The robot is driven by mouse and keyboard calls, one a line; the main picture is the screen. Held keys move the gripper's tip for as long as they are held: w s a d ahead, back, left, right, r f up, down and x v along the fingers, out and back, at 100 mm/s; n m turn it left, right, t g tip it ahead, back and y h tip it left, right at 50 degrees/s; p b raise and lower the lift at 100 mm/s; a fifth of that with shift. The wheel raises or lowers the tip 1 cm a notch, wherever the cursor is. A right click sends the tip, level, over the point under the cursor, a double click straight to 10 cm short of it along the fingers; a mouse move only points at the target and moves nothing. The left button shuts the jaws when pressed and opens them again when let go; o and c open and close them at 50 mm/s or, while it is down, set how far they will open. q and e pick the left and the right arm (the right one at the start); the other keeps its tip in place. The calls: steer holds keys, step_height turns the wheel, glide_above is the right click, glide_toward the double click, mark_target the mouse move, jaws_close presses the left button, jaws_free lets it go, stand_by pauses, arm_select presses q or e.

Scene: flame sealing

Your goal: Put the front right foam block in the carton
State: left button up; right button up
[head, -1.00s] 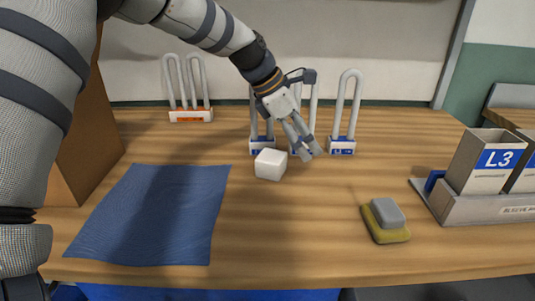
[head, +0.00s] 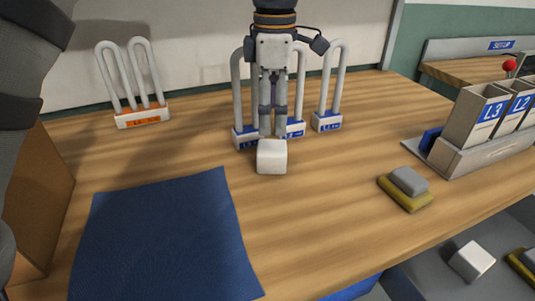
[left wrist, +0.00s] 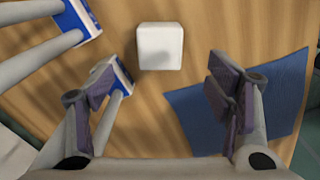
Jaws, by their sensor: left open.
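A white foam block (head: 271,157) sits on the wooden table in front of the blue-footed tube stands. It also shows in the left wrist view (left wrist: 160,46), between and beyond the fingers. My left gripper (head: 273,128) points down just behind the block in the head view. Its fingers (left wrist: 160,88) are apart with nothing between them. A brown cardboard wall (head: 42,195), perhaps the carton, stands at the left edge; its inside is hidden. Another white block (head: 472,261) lies on a lower grey surface at the bottom right. My right gripper is not in view.
A blue mat (head: 160,235) lies at the front left. U-shaped tube stands, one orange-labelled (head: 142,118), stand behind. A grey-and-yellow pad (head: 405,188) and a holder with L3 (head: 480,117) and L2 boxes are at right. Table between mat and pad is clear.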

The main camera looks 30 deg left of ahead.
mark_target(273, 147)
arm_select(q)
step_height(273, 147, down, 10)
steer(key=shift+r, duration=0.25)
steer(key=c, duration=0.9)
steer(key=shift+c, duration=0.5)
